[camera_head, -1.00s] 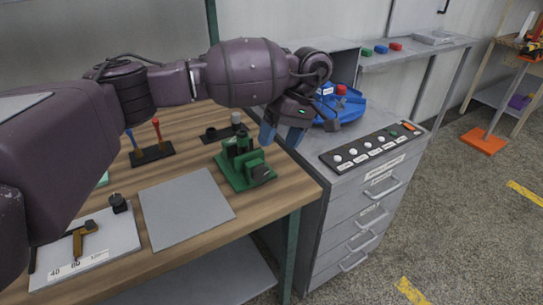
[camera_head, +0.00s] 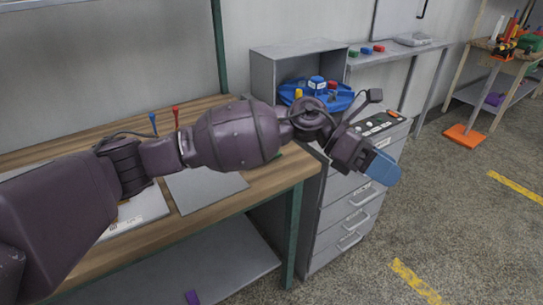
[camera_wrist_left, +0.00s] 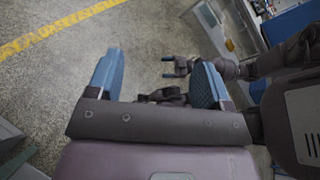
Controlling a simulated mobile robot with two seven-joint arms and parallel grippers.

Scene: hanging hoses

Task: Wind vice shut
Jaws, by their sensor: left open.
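My left gripper (camera_head: 382,170) has blue fingertips and hangs in front of the drawer cabinet, past the right end of the workbench. In the left wrist view its two fingers (camera_wrist_left: 156,80) are wide apart, with only floor and parts of my body between and beyond them. The green vice is hidden behind my left arm in the head view, so its jaws and handle cannot be seen. My right gripper (camera_wrist_left: 172,67) shows small in the left wrist view, with its two blue tips apart and nothing visible between them.
The wooden workbench (camera_head: 265,180) carries a grey plate (camera_head: 205,190). A grey drawer cabinet (camera_head: 345,215) stands beside it, with a blue round tray (camera_head: 345,101) behind. A red-handled tool (camera_head: 176,115) stands on the bench. Open floor (camera_head: 450,220) lies to the right.

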